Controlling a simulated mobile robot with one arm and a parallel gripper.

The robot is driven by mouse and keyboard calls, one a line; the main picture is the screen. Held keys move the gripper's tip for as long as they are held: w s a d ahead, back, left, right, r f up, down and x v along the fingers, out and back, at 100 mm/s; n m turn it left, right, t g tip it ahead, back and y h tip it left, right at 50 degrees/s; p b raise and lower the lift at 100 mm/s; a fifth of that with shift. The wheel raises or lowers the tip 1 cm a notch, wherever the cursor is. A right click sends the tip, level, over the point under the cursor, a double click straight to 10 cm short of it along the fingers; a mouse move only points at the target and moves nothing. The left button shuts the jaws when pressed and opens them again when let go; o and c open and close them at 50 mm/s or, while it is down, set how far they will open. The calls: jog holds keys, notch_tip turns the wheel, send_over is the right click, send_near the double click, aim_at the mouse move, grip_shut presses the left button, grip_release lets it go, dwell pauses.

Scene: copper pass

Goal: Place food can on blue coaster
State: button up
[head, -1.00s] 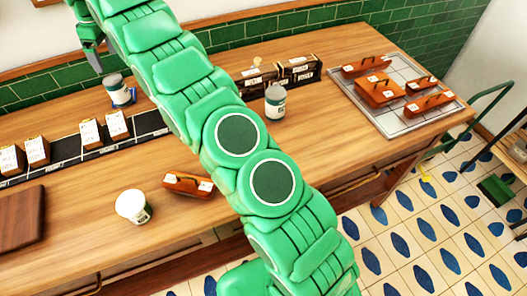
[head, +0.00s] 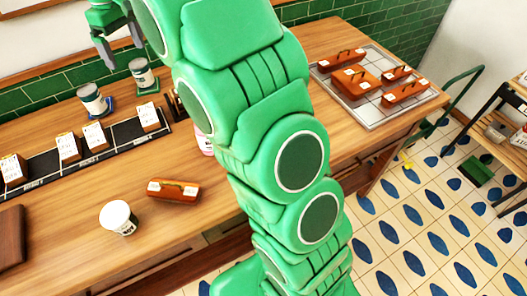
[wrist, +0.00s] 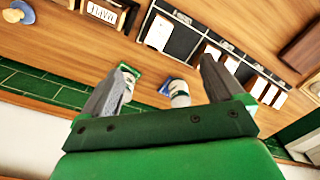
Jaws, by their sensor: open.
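Two white cans with dark bands stand at the back left. In the head view the nearer-left can (head: 93,101) appears to stand on the blue coaster (head: 110,105), whose edge shows beside it. The other can (head: 142,74) appears to stand on a green coaster (head: 148,89). The wrist view also shows the can (wrist: 180,98) at the blue coaster (wrist: 167,84), and the green coaster (wrist: 132,71). My gripper (head: 120,50) is open and empty above and behind these cans in the head view.
A black rack (head: 85,147) with tagged cards lies in front of the cans. A white tub (head: 118,217) and an orange-brown box (head: 173,190) are nearer the front. A grey tray (head: 358,105) holds several orange-brown boxes. My arm hides the middle of the counter.

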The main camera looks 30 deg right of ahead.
jog(key=s+d+m, duration=0.2)
jog(key=s+d, duration=0.3)
jog(key=s, duration=0.5)
jog(key=s+d+m, duration=0.2)
jog(key=s+d, duration=0.2)
jog(key=s, duration=0.5)
jog(key=s+d+f+m, duration=0.2)
jog(key=s+f, duration=0.1)
jog(key=s, duration=0.9)
jog(key=s+d+f+m+g, duration=0.1)
jog(key=s+d+f, duration=0.2)
jog(key=s, duration=1)
jog(key=shift+d+f+m+g, duration=0.3)
jog(key=shift+d+f+m, duration=0.1)
jog(key=shift+f, duration=0.3)
